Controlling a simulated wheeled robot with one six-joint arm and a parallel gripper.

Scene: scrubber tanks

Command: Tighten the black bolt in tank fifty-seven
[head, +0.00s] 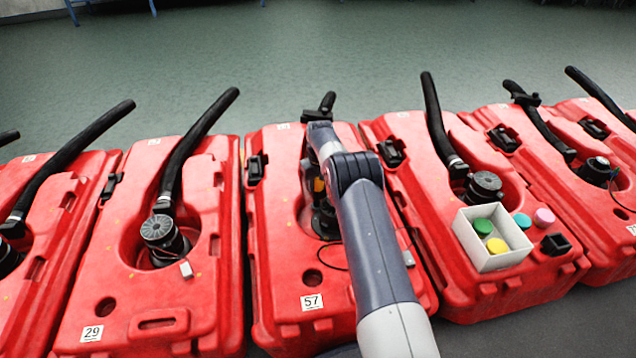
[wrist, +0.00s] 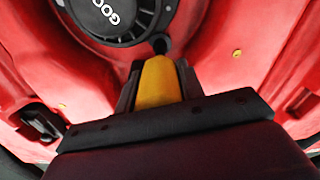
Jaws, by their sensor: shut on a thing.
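Tank fifty-seven (head: 262,255) is the red tank in the middle of the head view, with a white label "57" (head: 311,302) at its front. My arm reaches over it. My gripper (wrist: 158,68) is shut on a tapered yellow piece (wrist: 157,85), which points at the tank's recess. A small dark round part (wrist: 161,45) shows at the yellow piece's far end, beside the black motor cap (wrist: 115,18). I cannot tell whether this part is the black bolt or the tip of the yellow piece, nor whether they touch. In the head view my arm hides most of the recess.
Tank 29 (head: 92,333) stands to the left. The tank to the right carries a white open box (head: 478,255) with green and yellow round pieces, and loose teal (head: 522,220) and pink (head: 543,217) ones. Black hoses (head: 200,135) rise from the tanks.

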